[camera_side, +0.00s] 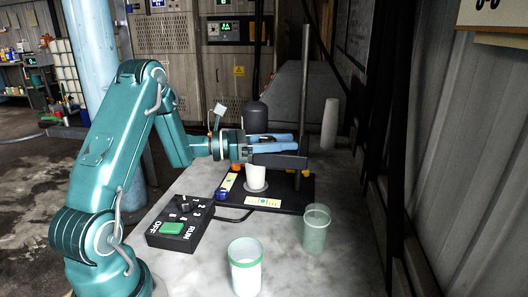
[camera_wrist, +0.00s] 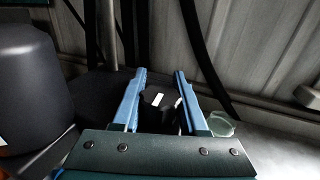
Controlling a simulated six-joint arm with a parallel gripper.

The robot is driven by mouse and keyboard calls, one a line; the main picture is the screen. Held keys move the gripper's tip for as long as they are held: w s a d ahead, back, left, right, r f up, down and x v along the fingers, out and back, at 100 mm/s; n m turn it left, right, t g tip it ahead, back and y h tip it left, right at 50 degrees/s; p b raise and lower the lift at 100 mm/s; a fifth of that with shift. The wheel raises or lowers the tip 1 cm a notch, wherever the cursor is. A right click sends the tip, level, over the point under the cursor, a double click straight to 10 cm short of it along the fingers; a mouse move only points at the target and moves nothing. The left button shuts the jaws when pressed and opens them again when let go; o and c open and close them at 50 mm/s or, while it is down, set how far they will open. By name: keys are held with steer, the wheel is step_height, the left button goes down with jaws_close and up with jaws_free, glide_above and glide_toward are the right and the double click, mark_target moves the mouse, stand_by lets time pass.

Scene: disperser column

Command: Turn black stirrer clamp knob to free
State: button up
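My gripper (camera_side: 291,142) reaches over the stirrer stand from the left, its two blue fingers apart and level with the clamp. In the wrist view, the black clamp knob (camera_wrist: 159,107), with a white mark on top, lies between the blue fingers of my gripper (camera_wrist: 160,76). The knob nearly fills the gap, and I cannot tell whether the fingers touch it. In the side view the fingers and clamp hide the knob. The dark stirrer motor (camera_side: 255,115) stands behind the fingers; it also shows at the left of the wrist view (camera_wrist: 32,85).
A white cup (camera_side: 257,177) stands on the black base plate (camera_side: 293,197) below the gripper. The upright rod (camera_side: 304,75) rises close by. A control box (camera_side: 181,223) lies left, a green-rimmed beaker (camera_side: 245,268) in front, and a clear cup (camera_side: 316,230) at right.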

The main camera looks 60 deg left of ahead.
steer(key=shift+y, duration=0.3)
jaws_close()
steer(key=n+y, duration=0.1)
steer(key=t+y, duration=0.1)
steer(key=n+y, duration=0.1)
steer(key=shift+w+a+n, duration=0.2)
steer(key=shift+a+n, duration=0.05)
steer(key=shift+n, duration=0.05)
steer(key=shift+a+n+t+y, duration=0.25)
steer(key=shift+n+y, duration=0.25)
steer(key=shift+y, duration=0.35)
steer(key=shift+a+n+t+y, duration=0.1)
steer(key=shift+n+t+y, duration=0.15)
steer(key=shift+n+y, duration=0.45)
steer(key=shift+y, duration=0.25)
steer(key=o, duration=1.1)
jaws_free()
steer(key=shift+s, duration=0.1)
